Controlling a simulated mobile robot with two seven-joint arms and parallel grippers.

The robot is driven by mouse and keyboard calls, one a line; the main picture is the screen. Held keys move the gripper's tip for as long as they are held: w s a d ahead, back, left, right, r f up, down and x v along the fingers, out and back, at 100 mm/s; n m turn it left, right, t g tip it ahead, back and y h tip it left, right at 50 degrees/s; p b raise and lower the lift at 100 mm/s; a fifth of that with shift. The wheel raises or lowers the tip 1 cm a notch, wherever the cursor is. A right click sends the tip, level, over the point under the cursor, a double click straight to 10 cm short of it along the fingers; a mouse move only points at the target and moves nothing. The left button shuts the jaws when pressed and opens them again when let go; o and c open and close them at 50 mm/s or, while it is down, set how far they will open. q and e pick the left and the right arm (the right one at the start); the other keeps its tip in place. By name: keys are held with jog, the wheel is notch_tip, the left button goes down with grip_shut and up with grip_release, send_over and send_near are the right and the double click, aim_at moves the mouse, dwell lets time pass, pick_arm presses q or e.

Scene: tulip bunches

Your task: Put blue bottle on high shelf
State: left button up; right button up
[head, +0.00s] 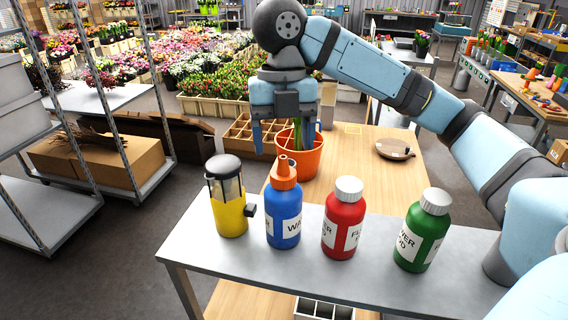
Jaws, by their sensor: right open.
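The blue bottle (284,228) with an orange spout cap stands upright on the grey metal shelf (345,288), which is raised above a wooden table. It is between the yellow container and the red bottle, with a white label partly turned away. My right gripper (283,150) is open and empty, pointing down. It shows just above the bottle's cap in the picture, apart from the bottle and seemingly behind it. Its fingers partly cover the orange bucket behind. My left gripper is not in view.
A yellow container (231,215) with a dark lid, a red bottle (343,222) and a green bottle (420,238) share the shelf. An orange bucket (304,163) and a round brown disc (394,149) are on the wooden table (370,175). A wheeled rack stands left.

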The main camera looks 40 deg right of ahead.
notch_tip(320, 180, up, 7)
jog(key=w, duration=0.1)
jog(key=shift+d+f, duration=0.15)
jog(key=shift+d, duration=0.1)
dwell(0.3)
